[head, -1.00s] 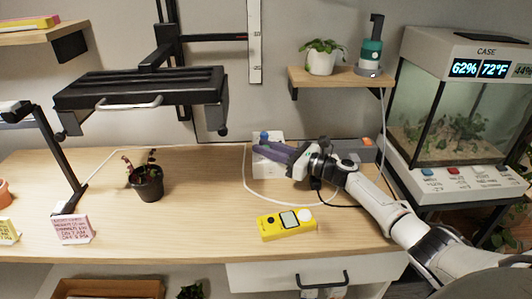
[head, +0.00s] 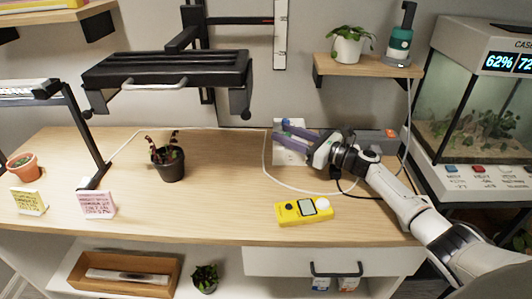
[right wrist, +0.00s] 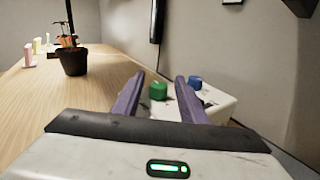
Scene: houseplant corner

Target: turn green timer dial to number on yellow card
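The white timer box (head: 288,157) stands at the back of the desk, partly covered by my right gripper (head: 282,131). In the right wrist view its green dial (right wrist: 158,91) shows between the two purple fingers of my right gripper (right wrist: 160,80). The fingers are apart, with a gap seen on both sides of the dial. A blue dial (right wrist: 195,81) sits on the same box, to the right of the right finger. The yellow card (head: 29,201) stands at the desk's left end; its writing is too small to read. My left gripper is out of view.
A pink card (head: 98,204) stands right of the yellow one. A dark plant pot (head: 168,163) and a yellow meter (head: 304,210) stand on the desk. A white cable loops by the timer. A black rack (head: 167,70) hangs above. The desk's middle is clear.

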